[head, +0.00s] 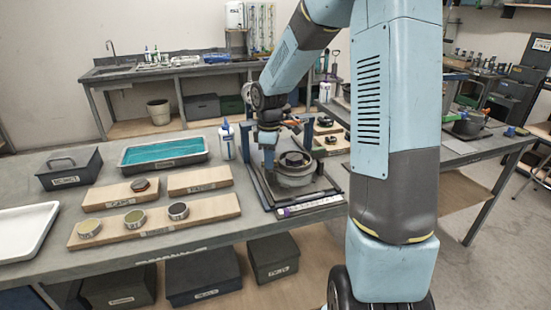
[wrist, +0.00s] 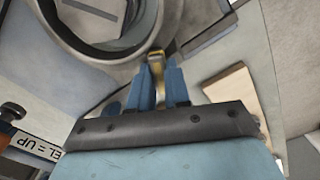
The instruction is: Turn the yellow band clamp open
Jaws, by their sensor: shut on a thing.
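The yellow band clamp (wrist: 156,56) shows in the wrist view as a narrow yellow piece at the edge of a round grey housing (wrist: 142,50). My gripper (wrist: 157,82) has its blue fingers shut on the clamp, one on each side. In the head view the round housing (head: 296,178) sits in a dark lever frame (head: 328,199) on the bench, and my gripper (head: 268,155) reaches down at its far left side. The clamp is too small or hidden to make out in the head view.
A label reading "EL = UP" (wrist: 36,146) is at the wrist view's left. Wooden boards (head: 205,208) with round parts lie left of the frame. A blue-lined tray (head: 163,153) and a white bottle (head: 226,142) stand behind. My arm hides part of the bench at right.

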